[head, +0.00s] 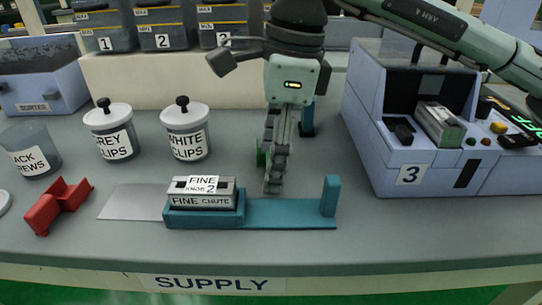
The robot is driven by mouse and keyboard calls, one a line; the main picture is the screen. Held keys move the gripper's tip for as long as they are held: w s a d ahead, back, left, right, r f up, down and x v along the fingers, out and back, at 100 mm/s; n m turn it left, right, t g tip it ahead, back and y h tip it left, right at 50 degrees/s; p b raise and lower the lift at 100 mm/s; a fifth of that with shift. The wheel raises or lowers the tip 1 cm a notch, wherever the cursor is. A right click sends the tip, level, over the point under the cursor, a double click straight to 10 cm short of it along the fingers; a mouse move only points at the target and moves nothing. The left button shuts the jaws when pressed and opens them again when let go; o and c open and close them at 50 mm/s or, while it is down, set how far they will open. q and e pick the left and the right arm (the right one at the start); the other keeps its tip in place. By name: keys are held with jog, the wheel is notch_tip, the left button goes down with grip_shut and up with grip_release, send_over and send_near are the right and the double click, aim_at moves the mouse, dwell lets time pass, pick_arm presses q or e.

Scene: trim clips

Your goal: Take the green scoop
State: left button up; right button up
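A small part of a green thing (261,154), likely the green scoop, shows at the left edge of my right gripper's fingers. The rest of it is hidden behind them. My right gripper (274,180) points down from the arm coming in at the upper right, its fingers low over the table. The fingers overlap in this view, so I cannot tell whether they are open, shut or touching the green thing. My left gripper is not in view.
A teal base (290,213) with a grey "FINE CHUTE" block (203,192) stands in front. A red scoop-like piece (58,206) lies left. Jars labelled grey clips (110,135) and white clips (186,135) stand behind. Machine 3 (390,172) stands right.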

jog(key=shift+c, duration=0.6)
jog(key=c, duration=1.1)
jog(key=shift+r, duration=0.1)
jog(key=shift+c, duration=0.2)
